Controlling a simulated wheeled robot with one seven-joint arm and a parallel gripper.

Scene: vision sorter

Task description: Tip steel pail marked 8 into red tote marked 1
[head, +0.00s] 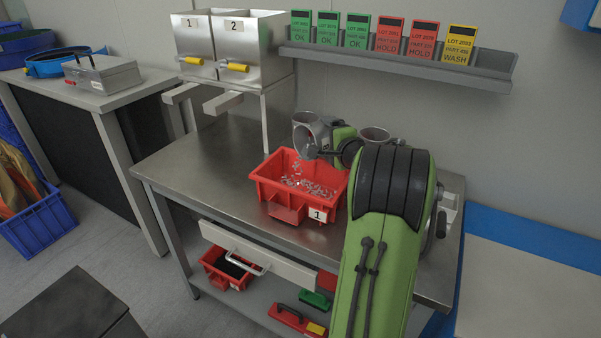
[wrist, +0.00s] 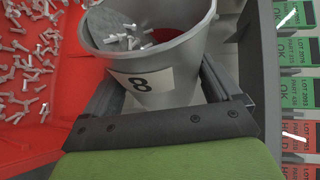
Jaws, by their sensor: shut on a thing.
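The steel pail marked 8 (wrist: 139,81) is held in my gripper (wrist: 165,105), which is shut around its body; the black fingers show on both sides. The pail is tilted, and some small metal screws still lie inside its mouth. Small metal parts are in the air below the pail and lie scattered on the tote's floor. The tote's red inside and loose screws also fill the left of the wrist view (wrist: 30,130).
A two-bin steel hopper (head: 230,45) stands at the back left. A wall rail (head: 400,62) holds several lot cards. The steel table (head: 190,170) is clear left of the tote.

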